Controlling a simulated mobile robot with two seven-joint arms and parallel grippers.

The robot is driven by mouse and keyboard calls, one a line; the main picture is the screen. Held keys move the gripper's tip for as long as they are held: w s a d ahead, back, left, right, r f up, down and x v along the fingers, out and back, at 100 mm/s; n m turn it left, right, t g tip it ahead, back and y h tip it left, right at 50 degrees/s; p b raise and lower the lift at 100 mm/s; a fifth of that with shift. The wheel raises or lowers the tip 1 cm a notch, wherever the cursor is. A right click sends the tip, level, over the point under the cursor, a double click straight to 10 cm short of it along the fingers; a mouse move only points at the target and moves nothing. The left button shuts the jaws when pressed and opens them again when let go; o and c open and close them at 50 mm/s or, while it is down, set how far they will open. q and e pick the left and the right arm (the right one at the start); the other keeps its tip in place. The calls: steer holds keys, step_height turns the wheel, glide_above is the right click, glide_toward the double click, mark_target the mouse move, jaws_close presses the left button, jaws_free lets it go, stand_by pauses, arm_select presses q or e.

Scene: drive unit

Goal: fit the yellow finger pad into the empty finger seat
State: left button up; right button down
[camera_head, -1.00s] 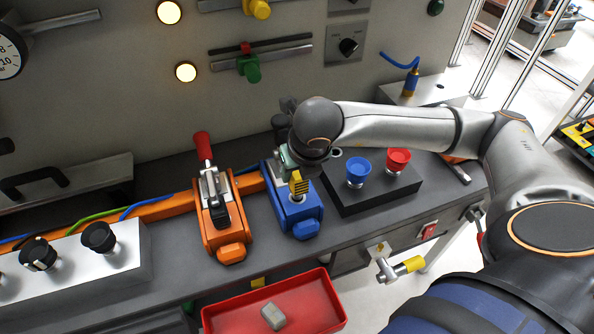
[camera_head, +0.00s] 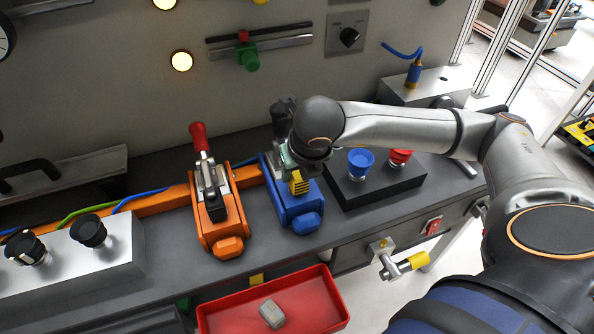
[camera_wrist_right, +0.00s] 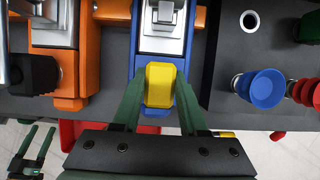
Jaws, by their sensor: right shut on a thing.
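The yellow finger pad (camera_wrist_right: 160,85) is between the green fingers of my right gripper (camera_wrist_right: 158,95), which is shut on it. In the head view the ribbed yellow pad (camera_head: 299,184) shows below my right gripper (camera_head: 298,172), over the blue gripper unit (camera_head: 293,208) on the bench. In the wrist view the blue unit (camera_wrist_right: 178,48) lies behind the pad, with a metal part (camera_wrist_right: 163,28) beyond it. The finger seat itself is hidden by the pad and my gripper, so I cannot tell whether the pad touches it.
An orange clamp unit (camera_head: 228,247) with a red-handled lever stands left of the blue unit. A black block with a blue button (camera_head: 361,161) and a red button (camera_head: 400,156) is to the right. A red tray (camera_head: 325,308) holding a grey block (camera_head: 272,314) is in front.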

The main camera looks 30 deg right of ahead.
steer(key=shift+f, duration=0.15)
stand_by(0.6)
steer(key=shift+c, duration=1.8)
jaws_free()
